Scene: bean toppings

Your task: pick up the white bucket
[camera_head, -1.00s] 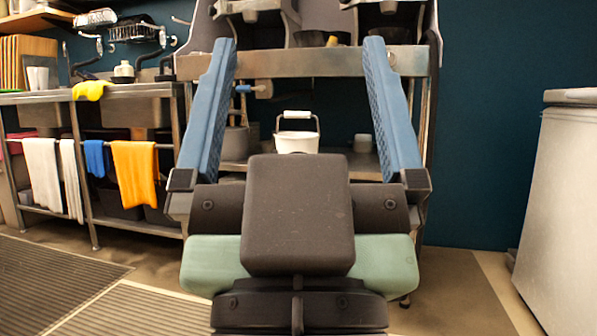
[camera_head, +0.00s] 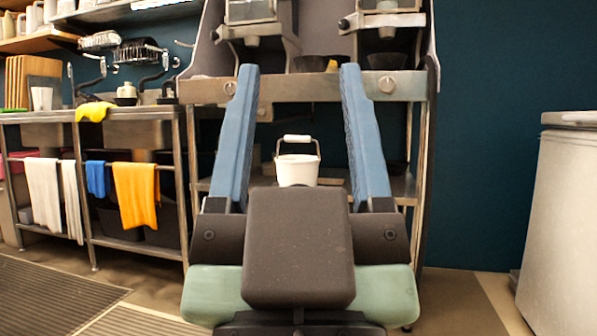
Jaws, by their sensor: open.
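The white bucket (camera_head: 297,171) stands upright in the middle of the head view, on the lower shelf (camera_head: 203,185) of the metal stand. Its wire handle with a white grip (camera_head: 297,138) is raised above the rim. My gripper (camera_head: 299,72) is open, with its two blue fingers one on each side of the bucket in the picture. I see no contact between fingers and bucket; how far apart they are in depth is hard to tell. My gripper's dark body hides the shelf in front of the bucket.
The stand's upper metal bar (camera_head: 310,87) crosses above the bucket, with dispensers (camera_head: 250,12) over it. At left is a metal sink counter (camera_head: 90,115) with hanging towels (camera_head: 136,195). A white chest (camera_head: 565,220) stands at right. Floor is open between.

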